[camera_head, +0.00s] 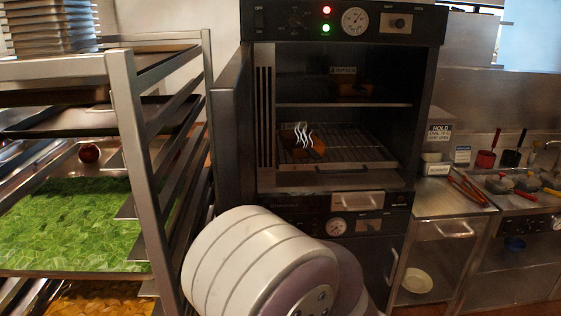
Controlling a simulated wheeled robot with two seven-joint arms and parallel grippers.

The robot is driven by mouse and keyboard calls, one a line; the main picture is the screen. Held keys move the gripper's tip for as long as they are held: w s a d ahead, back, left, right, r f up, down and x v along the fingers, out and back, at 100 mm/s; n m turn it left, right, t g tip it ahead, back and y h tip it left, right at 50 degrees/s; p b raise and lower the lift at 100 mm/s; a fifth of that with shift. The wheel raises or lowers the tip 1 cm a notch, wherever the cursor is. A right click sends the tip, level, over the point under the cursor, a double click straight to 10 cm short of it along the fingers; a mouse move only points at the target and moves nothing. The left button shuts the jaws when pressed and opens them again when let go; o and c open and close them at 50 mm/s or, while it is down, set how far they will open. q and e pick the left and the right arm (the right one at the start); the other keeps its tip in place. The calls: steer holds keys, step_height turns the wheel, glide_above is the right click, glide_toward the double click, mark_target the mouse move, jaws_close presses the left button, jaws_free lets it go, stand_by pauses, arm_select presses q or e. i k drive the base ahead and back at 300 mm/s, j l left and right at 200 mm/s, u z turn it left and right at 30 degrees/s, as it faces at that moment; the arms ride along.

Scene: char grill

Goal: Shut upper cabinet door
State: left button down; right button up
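The upper cabinet (345,180) is a dark unit with a control panel on top and an open front. Its door (232,135) stands open, swung out at the left side of the opening and seen nearly edge-on. A white, rounded link of my own arm covers the bottom centre, in front of the lower cabinet. Neither gripper shows in this view.
A metal tray rack (128,110) with trays of greens (75,225) stands close to the left of the door. A lower cabinet (375,250) sits beneath the upper one. A steel counter (440,200) with tongs (467,187) is at the right.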

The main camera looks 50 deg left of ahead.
mark_target(230, 94)
steer(key=k+j+u, duration=0.3)
steer(key=j+u, duration=0.3)
steer(key=k+j+u, duration=0.25)
steer(key=j+u, duration=0.3)
steer(key=k+j, duration=0.05)
steer(key=j, duration=0.05)
